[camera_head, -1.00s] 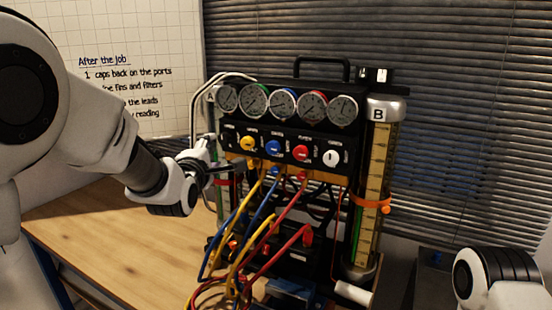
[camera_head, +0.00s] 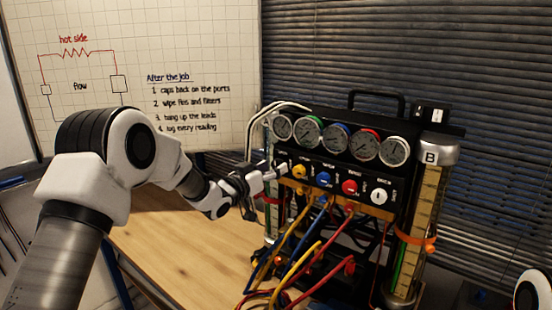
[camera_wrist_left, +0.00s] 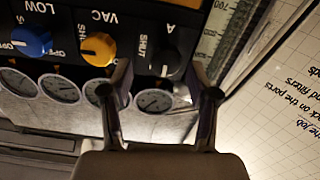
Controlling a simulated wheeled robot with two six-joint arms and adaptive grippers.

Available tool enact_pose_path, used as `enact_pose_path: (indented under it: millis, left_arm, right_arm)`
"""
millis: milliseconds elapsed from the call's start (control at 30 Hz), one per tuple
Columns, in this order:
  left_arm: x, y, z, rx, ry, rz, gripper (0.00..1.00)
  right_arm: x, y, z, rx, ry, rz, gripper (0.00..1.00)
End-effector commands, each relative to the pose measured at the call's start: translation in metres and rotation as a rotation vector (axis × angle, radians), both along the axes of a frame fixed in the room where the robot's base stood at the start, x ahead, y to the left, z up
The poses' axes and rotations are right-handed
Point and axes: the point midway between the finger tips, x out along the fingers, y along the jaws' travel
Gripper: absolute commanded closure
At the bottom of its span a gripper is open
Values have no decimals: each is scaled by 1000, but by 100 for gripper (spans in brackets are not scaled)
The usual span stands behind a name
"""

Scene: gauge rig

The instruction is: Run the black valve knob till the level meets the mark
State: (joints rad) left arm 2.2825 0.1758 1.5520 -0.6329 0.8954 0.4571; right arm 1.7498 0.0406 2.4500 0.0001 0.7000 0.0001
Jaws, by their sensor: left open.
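The black valve knob (camera_wrist_left: 165,52) sits at the end of the knob row on the black manifold panel, by the letter A and the word SHUT. My left gripper (camera_wrist_left: 163,80) is open, one finger on each side of the knob, tips close to the panel; I cannot tell whether they touch it. In the head view my left gripper (camera_head: 276,177) hides the knob. Cylinder A's scale (camera_wrist_left: 214,32) shows beside the knob, but its level cannot be read. Cylinder B (camera_head: 420,215), with an orange band (camera_head: 417,243), stands at the right. My right gripper is out of view.
Yellow (camera_head: 299,171), blue (camera_head: 323,179), red (camera_head: 350,187) and white (camera_head: 379,196) knobs line the panel under several round gauges (camera_head: 337,138). Coloured hoses (camera_head: 290,265) hang in front. The wooden bench top (camera_head: 185,245) is clear at left.

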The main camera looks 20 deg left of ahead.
Motion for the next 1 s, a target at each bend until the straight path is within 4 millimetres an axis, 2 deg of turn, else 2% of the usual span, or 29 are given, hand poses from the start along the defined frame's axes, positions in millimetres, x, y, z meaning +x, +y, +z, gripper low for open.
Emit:
enact_pose_path:
  millis: [33,133,400,567,600,1000]
  left_arm:
    - [8,-3,3,2,0,0,40]
    - [18,-6,2,0,1,1,40]
    - [22,-8,0,-1,0,1,40]
    - [21,-8,0,-1,0,1,97]
    - [21,-8,0,-1,0,1,100]
    - [21,-8,-2,36,-13,1,100]
  right_arm:
    - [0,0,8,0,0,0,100]
    - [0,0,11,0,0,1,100]
    - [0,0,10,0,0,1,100]
    - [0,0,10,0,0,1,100]
    - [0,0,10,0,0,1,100]
    - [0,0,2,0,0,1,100]
